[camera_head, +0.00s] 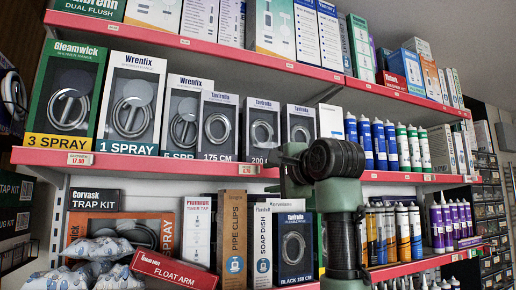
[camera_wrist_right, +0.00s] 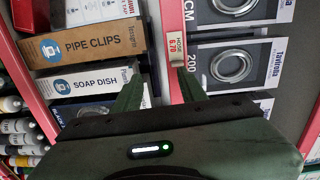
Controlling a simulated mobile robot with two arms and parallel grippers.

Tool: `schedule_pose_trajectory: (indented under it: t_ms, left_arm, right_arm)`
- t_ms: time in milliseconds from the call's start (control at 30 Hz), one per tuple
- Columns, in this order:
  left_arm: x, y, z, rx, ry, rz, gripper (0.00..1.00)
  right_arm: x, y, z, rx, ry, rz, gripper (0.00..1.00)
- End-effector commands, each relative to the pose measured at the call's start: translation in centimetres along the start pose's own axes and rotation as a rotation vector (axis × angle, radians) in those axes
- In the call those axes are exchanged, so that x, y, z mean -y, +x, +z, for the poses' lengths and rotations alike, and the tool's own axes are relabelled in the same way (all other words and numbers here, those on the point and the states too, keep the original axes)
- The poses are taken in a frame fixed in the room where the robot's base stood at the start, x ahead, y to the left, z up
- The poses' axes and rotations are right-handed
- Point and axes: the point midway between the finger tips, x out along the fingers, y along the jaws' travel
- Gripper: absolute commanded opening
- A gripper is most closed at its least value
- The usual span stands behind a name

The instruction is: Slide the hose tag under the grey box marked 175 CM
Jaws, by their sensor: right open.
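The grey box marked 175 CM (camera_head: 218,128) stands on the middle shelf and shows a coiled hose. In the right wrist view its edge lettered CM (camera_wrist_right: 240,12) is at the top. The hose tag (camera_head: 250,169) is on the red shelf rail, under the left part of the 200 CM box. My left gripper is out of view.
The 200 CM box (camera_head: 262,128) stands right of the grey box, with another hose box (camera_head: 301,124) beyond. Below are the pipe clips box (camera_head: 232,238) and soap dish box (camera_head: 262,245). Another tag (camera_head: 80,159) is farther left on the red rail (camera_head: 150,163).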

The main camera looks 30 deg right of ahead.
Motion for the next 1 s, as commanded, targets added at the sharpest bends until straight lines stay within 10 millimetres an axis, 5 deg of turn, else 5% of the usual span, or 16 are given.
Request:
schedule_pose_trajectory:
  t_ms: [33, 200, 600, 1000]
  left_arm:
    - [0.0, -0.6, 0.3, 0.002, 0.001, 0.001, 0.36]
    - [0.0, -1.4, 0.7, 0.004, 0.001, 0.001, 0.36]
    - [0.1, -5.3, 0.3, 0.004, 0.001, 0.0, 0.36]
    - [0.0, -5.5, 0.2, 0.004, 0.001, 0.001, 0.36]
  right_arm:
    - [1.7, -0.6, -0.3, 0.0, 0.019, -0.012, 0.42]
    - [3.0, -0.2, -0.5, 0.002, 0.042, -0.023, 0.42]
    - [3.2, 5.7, -0.5, 0.002, 0.039, -0.022, 0.42]
    - [2.8, 6.6, -0.4, 0.002, 0.039, -0.026, 0.42]
